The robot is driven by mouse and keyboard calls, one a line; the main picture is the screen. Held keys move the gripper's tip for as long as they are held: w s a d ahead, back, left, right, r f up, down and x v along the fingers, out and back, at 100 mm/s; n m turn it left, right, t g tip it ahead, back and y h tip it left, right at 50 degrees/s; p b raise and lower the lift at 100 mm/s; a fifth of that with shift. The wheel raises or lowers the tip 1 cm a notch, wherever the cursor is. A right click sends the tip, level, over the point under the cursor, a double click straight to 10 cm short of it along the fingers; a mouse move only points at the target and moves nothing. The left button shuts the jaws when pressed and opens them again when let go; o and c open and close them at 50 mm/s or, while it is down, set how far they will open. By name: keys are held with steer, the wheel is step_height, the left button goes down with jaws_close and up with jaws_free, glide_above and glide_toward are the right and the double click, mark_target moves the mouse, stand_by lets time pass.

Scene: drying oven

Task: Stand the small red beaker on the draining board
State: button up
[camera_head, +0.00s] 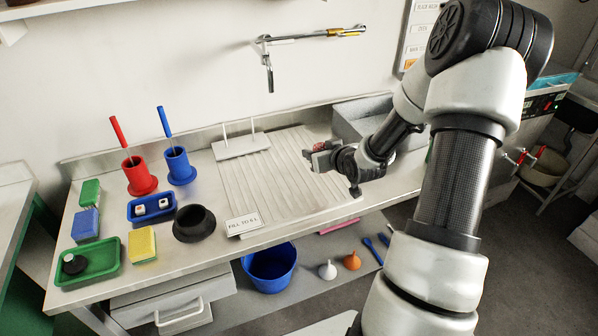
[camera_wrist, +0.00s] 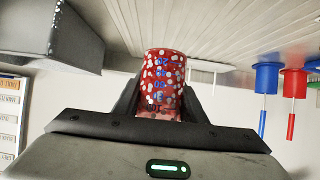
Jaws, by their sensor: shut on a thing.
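The small red beaker (camera_wrist: 161,80) shows in the wrist view between my fingers, speckled with pale spots and carrying blue markings. My gripper (camera_wrist: 158,100) is shut on it. In the head view my gripper (camera_head: 318,157) is over the right part of the draining board (camera_head: 262,200), a pale ribbed surface. Only a small red bit of the beaker shows there, and the gripper hides the rest. The gap between the beaker and the board cannot be judged exactly, but the beaker looks held above it.
A white peg rack (camera_head: 240,147) stands at the board's back left, and a sign (camera_head: 243,223) at its front left. A grey sink (camera_head: 362,115) is behind my gripper. Red (camera_head: 139,178) and blue (camera_head: 179,168) holders and a black bowl (camera_head: 194,224) stand left. The board's middle is clear.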

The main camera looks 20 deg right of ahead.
mark_target(315, 183)
step_height(315, 183, down, 8)
steer(key=shift+f+b, duration=0.1)
steer(key=shift+b, duration=0.35)
steer(key=shift+f, duration=0.15)
steer(key=o, duration=1.1)
steer(key=shift+o, duration=0.2)
steer(key=shift+s+r, duration=0.1)
steer(key=shift+r, duration=0.2)
steer(key=p+v, duration=0.1)
steer(key=v, duration=1)
steer(key=shift+s+r, duration=0.1)
steer(key=shift+s, duration=0.3)
